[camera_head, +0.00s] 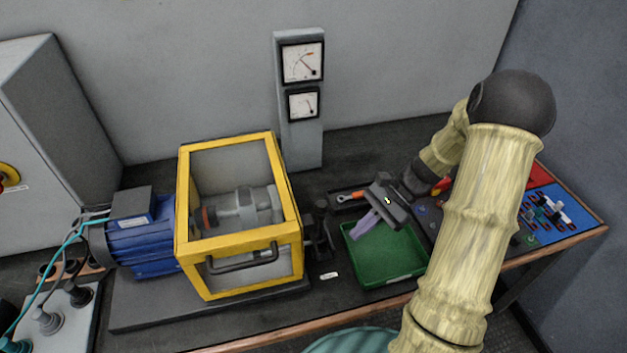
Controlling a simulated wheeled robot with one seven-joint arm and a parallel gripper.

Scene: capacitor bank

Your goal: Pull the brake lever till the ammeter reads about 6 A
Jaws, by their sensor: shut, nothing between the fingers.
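Two dial meters sit on a grey post behind the bench: a larger upper meter (303,62) and a smaller lower meter (303,104). Their lettering is too small to read, so I cannot tell which is the ammeter. The upper one has a reddish needle. A black mechanism (321,229) stands just right of the yellow-framed guard; the brake lever is not clearly distinguishable there. An orange-and-metal piece (352,196) lies behind my gripper; I cannot tell if it is a lever or a tool. My gripper (362,230) is shut and empty, its pale purple fingers above the green tray.
The yellow guard (238,258) encloses a shaft, with a blue motor (143,240) at its left. The green tray (398,272) is below my gripper. Small parts and a blue panel (545,195) lie at right. Cables and knobs (47,320) are at lower left.

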